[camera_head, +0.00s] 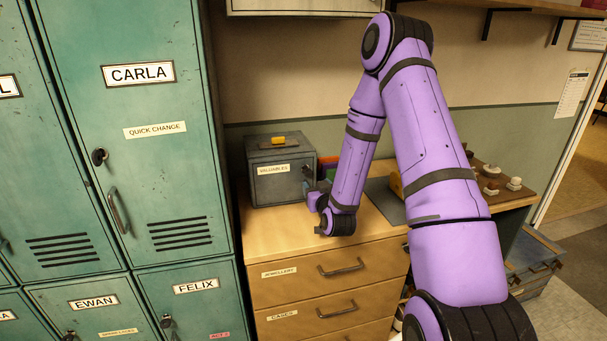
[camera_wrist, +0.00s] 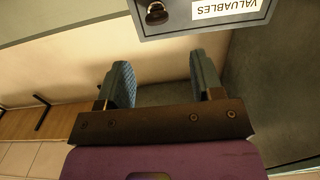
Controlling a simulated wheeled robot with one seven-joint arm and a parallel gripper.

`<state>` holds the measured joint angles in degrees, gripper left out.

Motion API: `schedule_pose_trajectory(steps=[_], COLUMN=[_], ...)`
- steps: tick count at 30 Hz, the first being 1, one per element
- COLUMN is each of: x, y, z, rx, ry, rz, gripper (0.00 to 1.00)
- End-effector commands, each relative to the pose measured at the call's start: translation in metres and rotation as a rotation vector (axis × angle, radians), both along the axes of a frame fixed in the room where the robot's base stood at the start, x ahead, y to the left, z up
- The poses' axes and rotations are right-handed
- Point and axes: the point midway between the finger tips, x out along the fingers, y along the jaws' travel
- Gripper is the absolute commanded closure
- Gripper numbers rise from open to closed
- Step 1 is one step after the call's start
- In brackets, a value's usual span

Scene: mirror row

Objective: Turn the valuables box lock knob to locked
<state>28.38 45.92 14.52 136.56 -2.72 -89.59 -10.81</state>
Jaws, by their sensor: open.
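The valuables box (camera_head: 272,188) is a dark grey metal box on the wooden drawer unit, with a cream VALUABLES label on its front. Its dark lock knob (camera_wrist: 156,13) shows at the top edge of the wrist view, beside the upside-down label. In the head view the knob's area is at the front's right side, close to my gripper, and small. My gripper (camera_wrist: 158,62) is open and empty, its two fingers wide apart. The knob lies beyond the fingertips, apart from them. In the head view my gripper (camera_head: 313,194) is partly hidden by my wrist.
A yellow item (camera_head: 279,141) lies on top of the box. Green lockers (camera_head: 150,190) stand close on the left. Coloured items (camera_head: 329,166) stand behind my wrist. The drawer unit (camera_head: 280,240) has a bare top in front of the box. Small crockery (camera_head: 492,185) sits at the right.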

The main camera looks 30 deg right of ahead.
Motion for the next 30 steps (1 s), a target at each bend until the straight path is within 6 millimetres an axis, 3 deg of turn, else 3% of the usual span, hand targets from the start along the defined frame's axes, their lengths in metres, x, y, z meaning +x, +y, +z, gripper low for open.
schedule_pose_trajectory(steps=[8,21,30], x=[0.006,0.075,0.099], y=[-0.007,-0.026,-0.033], z=[-0.007,-0.007,-0.007], rx=[-0.001,-0.001,0.0], ry=[-0.03,-0.029,-0.027], rz=[-0.018,-0.017,-0.016], gripper=[0.39,0.39,0.39])
